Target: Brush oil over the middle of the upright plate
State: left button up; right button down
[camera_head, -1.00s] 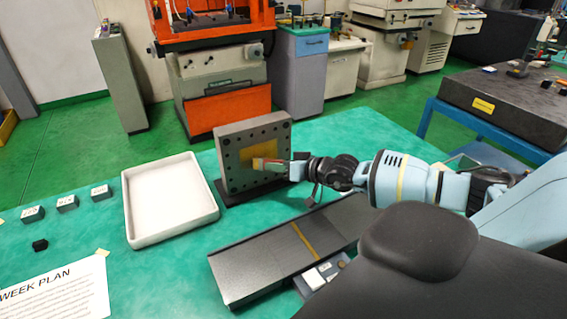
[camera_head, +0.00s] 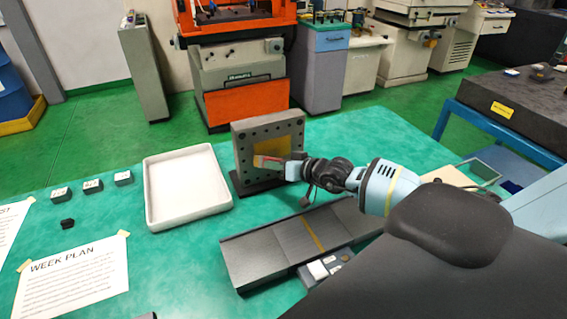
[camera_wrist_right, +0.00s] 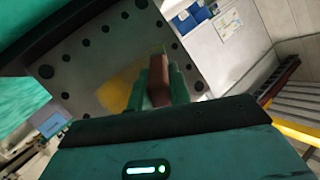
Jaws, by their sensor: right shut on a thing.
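The upright plate (camera_head: 243,135) is a grey block with dark holes around its border. It stands on a dark base on the green table. A yellow patch (camera_head: 280,153) covers its middle. My right gripper (camera_head: 284,168) is shut on a brush (camera_head: 266,162) with a reddish handle, in front of the patch's lower left part. In the right wrist view, the brush (camera_wrist_right: 158,80) sits between the fingers and points toward the plate (camera_wrist_right: 85,65). The brush's tip is hard to make out, and I cannot tell whether it touches the plate. My left gripper is out of view.
A white tray (camera_head: 155,222) stands left of the plate. A long dark slab (camera_head: 255,256) with a yellow stripe lies in front, below my right arm. Small labelled blocks (camera_head: 92,186) and a "WEEK PLAN" sheet (camera_head: 75,279) lie at the left.

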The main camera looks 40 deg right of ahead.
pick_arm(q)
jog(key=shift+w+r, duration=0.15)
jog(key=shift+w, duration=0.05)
pick_arm(e)
jog(key=shift+r, duration=0.1)
jog(key=shift+s+a+r+p, duration=0.15)
jog(key=shift+s+a+p, duration=0.05)
jog(key=shift+s+p, duration=0.35)
jog(key=shift+s, duration=0.15)
jog(key=shift+s+a+p, duration=0.15)
jog(key=shift+s+p, duration=0.2)
jog(key=shift+s, duration=0.15)
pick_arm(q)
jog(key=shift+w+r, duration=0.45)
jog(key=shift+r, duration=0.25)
pick_arm(e)
jog(key=shift+s+a+f, duration=0.1)
jog(key=shift+s+a, duration=0.1)
jog(key=shift+s, duration=0.65)
jog(key=shift+s+a+f, duration=0.1)
jog(key=shift+s+a, duration=0.1)
jog(key=shift+s, duration=0.6)
jog(key=shift+s, duration=0.1)
